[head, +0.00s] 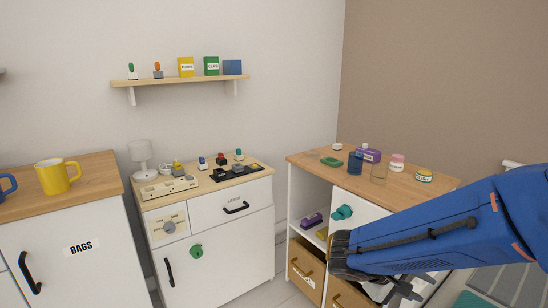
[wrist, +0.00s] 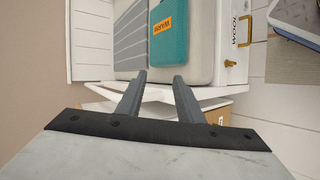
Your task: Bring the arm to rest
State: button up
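My gripper (head: 408,289) is at the lower right of the head view, at the end of my blue arm, in front of the right-hand cabinet. In the wrist view my gripper (wrist: 159,77) has its two grey fingers apart, with nothing between them. Beyond the fingertips are a white edge and a teal case (wrist: 168,42) with an orange label, lying on a pale cushion-like surface. My arm hides part of the right-hand cabinet and the floor by it.
The right-hand cabinet (head: 304,166) carries a purple bottle, jars and a green item on top, with wooden drawers below. A middle cabinet (head: 225,262) holds small items and a lamp. A left cabinet (head: 102,170) bears a yellow mug (head: 55,177). A shelf (head: 160,82) hangs above.

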jog(key=s+m+g+y, duration=0.1)
jog(key=s+m+y, duration=0.1)
jog(key=s+y, duration=0.45)
jog(key=s+a+r+m+t+y, duration=0.1)
jog(key=s+a+r+t+y, duration=0.2)
jog(key=a, duration=0.4)
jog(key=shift+s+r+m+t+y, duration=0.35)
jog(key=shift+s+r+y, duration=0.4)
jog(key=shift+s+r, duration=0.25)
jog(key=shift+f, duration=0.1)
dwell(0.7)
